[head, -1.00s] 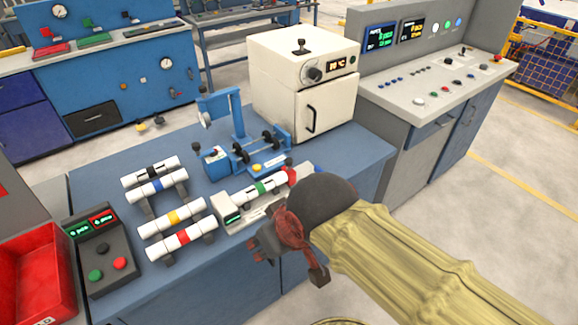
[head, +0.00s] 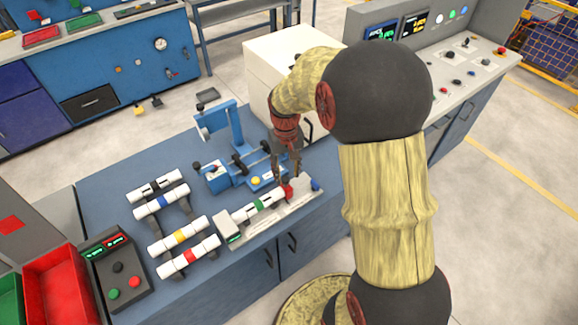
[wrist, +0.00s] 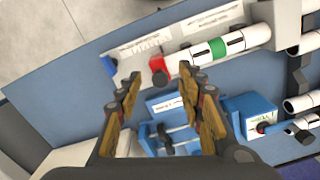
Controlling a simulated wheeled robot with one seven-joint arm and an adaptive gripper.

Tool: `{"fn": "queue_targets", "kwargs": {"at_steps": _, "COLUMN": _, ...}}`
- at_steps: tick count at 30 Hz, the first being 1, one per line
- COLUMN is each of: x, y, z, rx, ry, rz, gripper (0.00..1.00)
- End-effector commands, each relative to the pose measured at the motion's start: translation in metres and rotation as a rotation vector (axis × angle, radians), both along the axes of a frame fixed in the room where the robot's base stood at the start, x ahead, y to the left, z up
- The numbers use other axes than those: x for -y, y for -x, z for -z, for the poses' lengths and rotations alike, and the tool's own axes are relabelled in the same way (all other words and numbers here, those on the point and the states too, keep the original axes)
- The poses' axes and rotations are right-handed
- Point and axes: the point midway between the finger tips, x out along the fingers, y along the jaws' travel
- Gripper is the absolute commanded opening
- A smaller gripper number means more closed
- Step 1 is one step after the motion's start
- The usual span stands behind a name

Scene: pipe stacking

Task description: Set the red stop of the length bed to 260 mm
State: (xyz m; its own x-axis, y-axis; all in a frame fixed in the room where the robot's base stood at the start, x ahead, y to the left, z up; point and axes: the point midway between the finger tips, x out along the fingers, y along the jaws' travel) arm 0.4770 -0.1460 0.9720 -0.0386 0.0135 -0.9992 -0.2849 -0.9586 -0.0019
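The length bed (head: 262,222) lies near the table's front edge, with a white green-banded pipe (head: 262,205) on it. The red stop (wrist: 157,64) is beside the pipe's end in the wrist view, with a small gap between them and a dark knob on its near side. It also shows in the head view (head: 287,191), partly hidden by my gripper. My gripper (wrist: 160,75) is open, pointing down at the stop, its fingertips on either side of the dark knob. I cannot tell whether they touch it. The bed's scale is too small to read.
A blue fixture (head: 232,160) stands behind the bed, close to my gripper. Several banded pipes (head: 185,255) rest on the left. A white oven (head: 275,60) stands behind my arm.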

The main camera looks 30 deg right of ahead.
Motion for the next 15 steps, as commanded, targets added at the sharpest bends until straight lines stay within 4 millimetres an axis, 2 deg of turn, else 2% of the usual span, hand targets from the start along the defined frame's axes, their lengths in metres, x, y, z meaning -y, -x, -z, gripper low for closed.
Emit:
{"fn": "queue_targets", "kwargs": {"at_steps": 1, "x": 0.002, "y": -0.009, "z": -0.005, "rx": 0.02, "ry": 0.006, "rz": -0.003, "gripper": 0.38}}
{"fn": "queue_targets", "kwargs": {"at_steps": 4, "x": 0.004, "y": -0.014, "z": -0.003, "rx": 0.033, "ry": 0.011, "rz": -0.007, "gripper": 0.38}}
{"fn": "queue_targets", "kwargs": {"at_steps": 15, "x": 0.003, "y": -0.013, "z": 0.05, "rx": 0.032, "ry": 0.01, "rz": -0.009, "gripper": 0.38}}
